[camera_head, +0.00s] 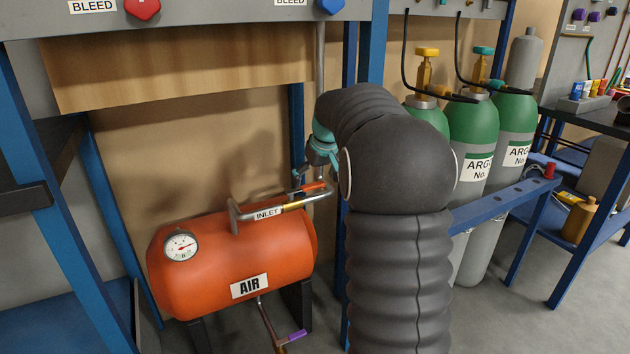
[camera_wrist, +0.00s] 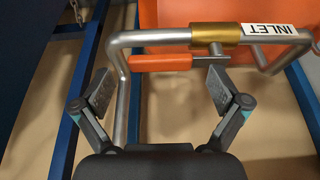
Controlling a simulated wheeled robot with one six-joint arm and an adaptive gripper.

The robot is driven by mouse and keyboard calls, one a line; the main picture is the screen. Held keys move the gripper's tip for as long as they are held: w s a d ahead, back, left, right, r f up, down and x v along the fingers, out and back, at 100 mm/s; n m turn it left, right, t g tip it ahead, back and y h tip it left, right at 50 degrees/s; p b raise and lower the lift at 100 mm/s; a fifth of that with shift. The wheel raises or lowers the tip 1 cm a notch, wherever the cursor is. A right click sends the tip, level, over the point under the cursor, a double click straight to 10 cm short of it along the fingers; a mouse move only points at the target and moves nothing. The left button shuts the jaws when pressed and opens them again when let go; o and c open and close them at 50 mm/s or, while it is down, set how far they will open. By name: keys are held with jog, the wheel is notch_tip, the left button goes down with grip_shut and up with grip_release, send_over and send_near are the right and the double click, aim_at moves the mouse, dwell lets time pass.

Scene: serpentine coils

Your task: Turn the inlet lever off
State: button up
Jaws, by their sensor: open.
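The inlet lever (camera_wrist: 160,62) is an orange handle on a short grey stem from the brass valve (camera_wrist: 216,34) in the inlet pipe. It lies alongside the pipe, roughly parallel to it. In the head view the inlet lever (camera_head: 314,187) shows as a small orange bar above the right end of the orange air tank (camera_head: 215,285). My gripper (camera_wrist: 160,88) is open and empty. In the wrist view the handle lies just beyond the fingertips, within the span between them; I cannot tell the depth gap. In the head view my arm hides most of the gripper.
The INLET label (camera_wrist: 270,29) is on the pipe beside the valve. The grey pipe bends close to my left finger. A purple lever (camera_head: 297,336) sits below the tank. Blue frame posts (camera_head: 371,40) and green argon cylinders (camera_head: 472,130) stand to the right.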

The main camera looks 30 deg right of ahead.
jog(key=shift+w+f, duration=0.1)
jog(key=shift+f, duration=0.25)
jog(key=c, duration=1.7)
